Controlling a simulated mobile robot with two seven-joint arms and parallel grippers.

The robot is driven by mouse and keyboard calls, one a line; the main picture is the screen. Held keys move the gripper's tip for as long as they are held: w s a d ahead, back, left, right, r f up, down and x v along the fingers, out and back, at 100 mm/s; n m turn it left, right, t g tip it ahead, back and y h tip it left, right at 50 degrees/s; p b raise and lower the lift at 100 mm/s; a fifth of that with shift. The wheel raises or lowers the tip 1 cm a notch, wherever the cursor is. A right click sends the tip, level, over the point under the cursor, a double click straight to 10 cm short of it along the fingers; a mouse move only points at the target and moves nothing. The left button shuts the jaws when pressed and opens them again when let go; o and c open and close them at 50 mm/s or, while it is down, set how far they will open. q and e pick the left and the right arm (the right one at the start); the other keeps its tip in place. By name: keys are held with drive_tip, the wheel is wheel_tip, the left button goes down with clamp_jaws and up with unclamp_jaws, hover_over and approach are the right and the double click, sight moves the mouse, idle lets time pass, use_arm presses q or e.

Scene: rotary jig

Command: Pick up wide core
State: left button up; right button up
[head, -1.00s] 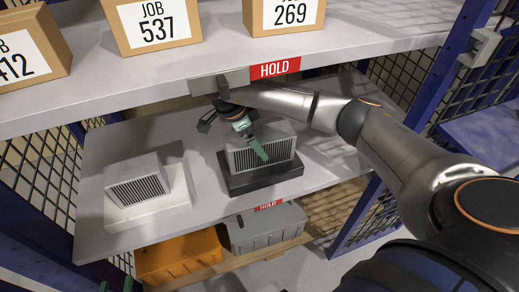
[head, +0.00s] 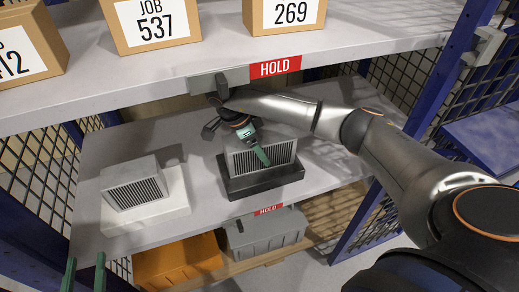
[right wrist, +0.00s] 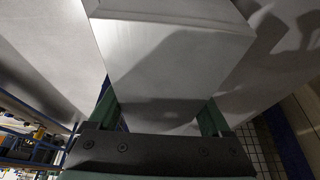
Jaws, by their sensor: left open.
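Two grey finned cores stand on the lower shelf in the head view. The wider-looking core (head: 282,154) sits on a black base (head: 262,184); the other core (head: 133,186) sits on a white base (head: 160,210). My right gripper (head: 250,150) is over the wider-looking core, one green finger in front of its finned face, the other hidden. In the right wrist view, a grey block (right wrist: 165,65) lies between the spread fingers; contact is unclear. My left gripper (head: 84,274) is open and empty at the bottom left, fingertips apart.
The upper shelf (head: 200,60), with labelled boxes (head: 150,22), overhangs close above my right arm. An orange bin (head: 175,262) and a grey bin (head: 265,232) are underneath. Blue posts with mesh bound both sides. Shelf between the cores is clear.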

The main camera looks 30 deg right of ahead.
clamp_jaws()
idle(0.4)
drive_tip(key=shift+r, duration=0.1)
drive_tip(key=shift+r, duration=0.1)
